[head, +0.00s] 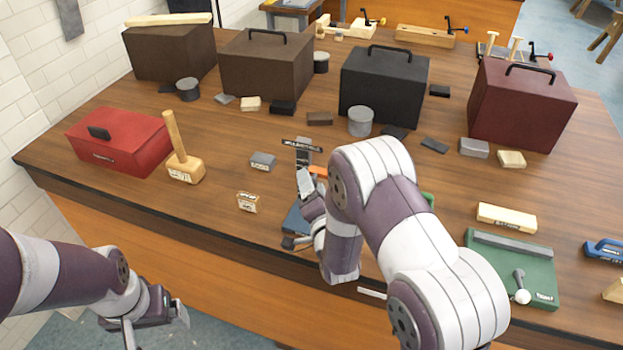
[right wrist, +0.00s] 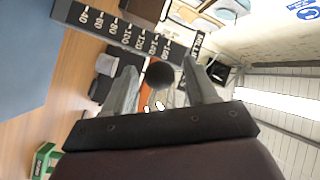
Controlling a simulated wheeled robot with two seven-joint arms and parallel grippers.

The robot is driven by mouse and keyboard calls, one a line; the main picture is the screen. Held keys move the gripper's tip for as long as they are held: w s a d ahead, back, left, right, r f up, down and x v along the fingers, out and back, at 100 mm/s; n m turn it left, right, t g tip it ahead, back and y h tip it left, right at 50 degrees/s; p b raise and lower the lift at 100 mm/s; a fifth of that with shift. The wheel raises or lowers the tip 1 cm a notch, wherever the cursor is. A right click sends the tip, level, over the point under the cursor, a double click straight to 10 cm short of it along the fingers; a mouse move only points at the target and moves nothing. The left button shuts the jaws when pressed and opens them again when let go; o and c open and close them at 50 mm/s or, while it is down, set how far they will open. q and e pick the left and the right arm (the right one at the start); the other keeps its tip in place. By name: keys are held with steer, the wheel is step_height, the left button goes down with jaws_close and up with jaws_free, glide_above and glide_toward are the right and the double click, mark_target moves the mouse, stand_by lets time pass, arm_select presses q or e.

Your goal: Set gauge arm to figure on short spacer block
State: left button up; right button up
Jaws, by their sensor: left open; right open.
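A gauge stands near the table's front edge in the head view, with a blue base (head: 294,220) and a dark scale bar (head: 301,143) across its top; my right arm hides much of it. In the right wrist view the scale bar (right wrist: 125,35) reads 40 to 160. A dark round knob (right wrist: 159,75) shows between the fingers of my right gripper (right wrist: 160,67), which is open. Two small labelled blocks, a grey one (head: 263,161) and a wooden one (head: 247,202), lie left of the gauge; their labels are too small to read. My left gripper (head: 157,322) is open, empty, before the table.
A mallet (head: 184,165) and red toolbox (head: 118,140) stand at left. Large boxes, including a dark one (head: 384,88) and a maroon one (head: 521,105), line the back among small blocks and tins. A green board (head: 515,268) with a lever lies front right.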

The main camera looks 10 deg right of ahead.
steer(key=shift+w, duration=0.55)
jaws_close()
step_height(320, 180, down, 8)
steer(key=b, duration=0.8)
steer(key=shift+f, duration=0.25)
steer(key=shift+r, duration=0.2)
jaws_free()
steer(key=shift+s, duration=0.1)
steer(key=shift+s+f, duration=0.1)
steer(key=shift+s, duration=0.35)
steer(key=s+b, duration=0.1)
steer(key=s, duration=1)
steer(key=shift+s+b, duration=0.4)
